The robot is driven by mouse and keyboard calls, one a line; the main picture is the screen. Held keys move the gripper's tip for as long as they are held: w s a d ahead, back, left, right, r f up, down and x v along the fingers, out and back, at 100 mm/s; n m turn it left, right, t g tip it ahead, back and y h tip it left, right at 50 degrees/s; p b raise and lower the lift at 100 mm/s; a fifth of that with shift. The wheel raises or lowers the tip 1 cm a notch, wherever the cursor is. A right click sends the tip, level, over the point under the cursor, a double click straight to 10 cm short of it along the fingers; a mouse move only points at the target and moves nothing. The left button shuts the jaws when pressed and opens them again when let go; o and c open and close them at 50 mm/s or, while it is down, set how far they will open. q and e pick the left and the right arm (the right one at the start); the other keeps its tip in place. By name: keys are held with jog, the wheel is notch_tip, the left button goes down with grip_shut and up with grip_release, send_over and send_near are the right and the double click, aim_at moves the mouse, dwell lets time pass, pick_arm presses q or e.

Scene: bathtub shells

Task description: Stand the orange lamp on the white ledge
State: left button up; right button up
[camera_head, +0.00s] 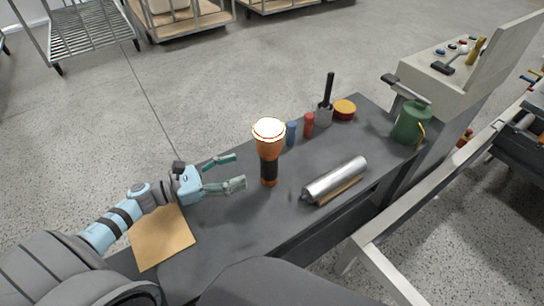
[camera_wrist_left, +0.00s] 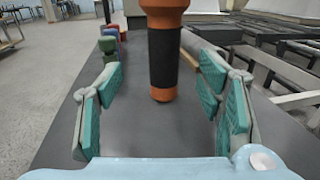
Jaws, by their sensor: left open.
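The orange lamp (camera_head: 268,148), a flashlight shape with a black grip and a lit wide head, stands upright on the dark grey bench. My left gripper (camera_head: 236,171) is open beside it, with its fingers pointing at the lamp. In the left wrist view the lamp (camera_wrist_left: 163,55) stands ahead, in line with the gap between the fingers (camera_wrist_left: 160,85); its head is cut off at the top. It appears just beyond the fingertips, not gripped. The pale, whitish ledge (camera_head: 416,75) is at the upper right, past the bench's far end. My right gripper is out of view.
A silver roll (camera_head: 335,180) lies right of the lamp. Behind it stand a blue can (camera_head: 291,133), a red can (camera_head: 309,125), a dark-handled tool (camera_head: 327,105) and an orange-yellow tub (camera_head: 344,109). A green canister (camera_head: 410,123) stands near the ledge.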

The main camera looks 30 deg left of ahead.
aim_at(269, 161)
pick_arm(q)
jog(key=x, duration=0.4)
jog(key=p+x, duration=0.1)
jog(key=x, duration=0.4)
jog(key=shift+d+r, duration=0.15)
jog(key=shift+d, duration=0.3)
jog(key=shift+w+d, duration=0.2)
grip_shut()
notch_tip(269, 161, up, 19)
jog(key=p, duration=0.6)
jog(key=shift+s+p, duration=0.1)
jog(key=shift+p, duration=0.25)
jog(key=shift+r, duration=0.7)
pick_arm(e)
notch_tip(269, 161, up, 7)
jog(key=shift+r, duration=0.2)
pick_arm(q)
jog(key=s+d+f+m+g+h, duration=0.1)
jog(key=s+d+m+g+h, duration=0.1)
jog(key=s, duration=1)
jog(key=d+g, duration=0.1)
jog(key=d, duration=0.1)
jog(key=shift+s+d+m+h, duration=0.15)
jog(key=shift+d+m+h, duration=0.15)
jog(key=shift+d+h, duration=0.1)
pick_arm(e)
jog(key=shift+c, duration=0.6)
